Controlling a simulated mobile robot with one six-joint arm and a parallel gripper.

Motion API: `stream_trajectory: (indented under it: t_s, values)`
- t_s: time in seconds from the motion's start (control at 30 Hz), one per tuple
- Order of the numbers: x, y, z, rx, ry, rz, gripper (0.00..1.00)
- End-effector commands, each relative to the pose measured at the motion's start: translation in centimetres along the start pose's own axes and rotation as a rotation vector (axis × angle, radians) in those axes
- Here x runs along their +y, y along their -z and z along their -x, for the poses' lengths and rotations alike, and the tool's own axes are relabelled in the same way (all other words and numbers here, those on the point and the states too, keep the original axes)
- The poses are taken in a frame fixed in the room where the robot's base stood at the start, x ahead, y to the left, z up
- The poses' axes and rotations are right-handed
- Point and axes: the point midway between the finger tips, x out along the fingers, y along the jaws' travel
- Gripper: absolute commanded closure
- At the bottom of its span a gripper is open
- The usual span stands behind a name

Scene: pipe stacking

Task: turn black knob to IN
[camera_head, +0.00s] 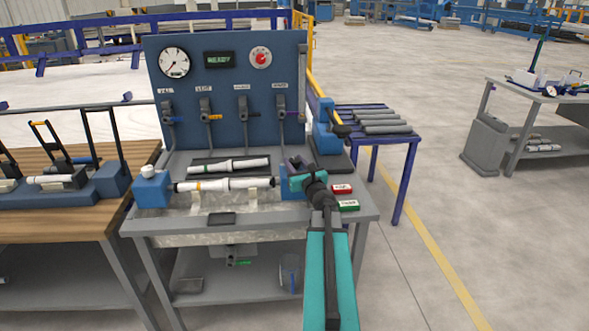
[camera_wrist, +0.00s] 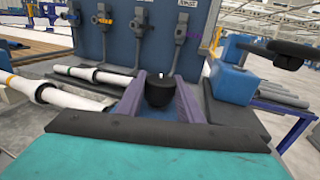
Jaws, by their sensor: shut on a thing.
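The black knob (camera_wrist: 158,92) shows in the wrist view between the two purple fingers of my gripper (camera_wrist: 160,97). It is round and dark with a small light mark at its top. My gripper is shut on it. The IN marking cannot be read in either view.
A white pipe (camera_head: 215,184) lies in the fixture, with another pipe (camera_head: 228,165) behind it. The blue panel (camera_head: 185,70) with gauge, display and valves stands at the back. Red (camera_head: 342,188) and green (camera_head: 348,205) buttons sit at right. A side table (camera_head: 365,108) holds grey pipes.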

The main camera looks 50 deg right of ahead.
Motion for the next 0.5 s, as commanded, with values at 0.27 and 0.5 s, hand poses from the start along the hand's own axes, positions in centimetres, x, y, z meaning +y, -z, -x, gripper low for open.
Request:
stream_trajectory:
  t_s: [0.27,0.5]
  values:
    - [0.20,0.17,-0.10,-0.005,0.147,0.001,0.90]
    - [0.18,0.26,-0.19,-0.004,0.274,0.000,0.89]
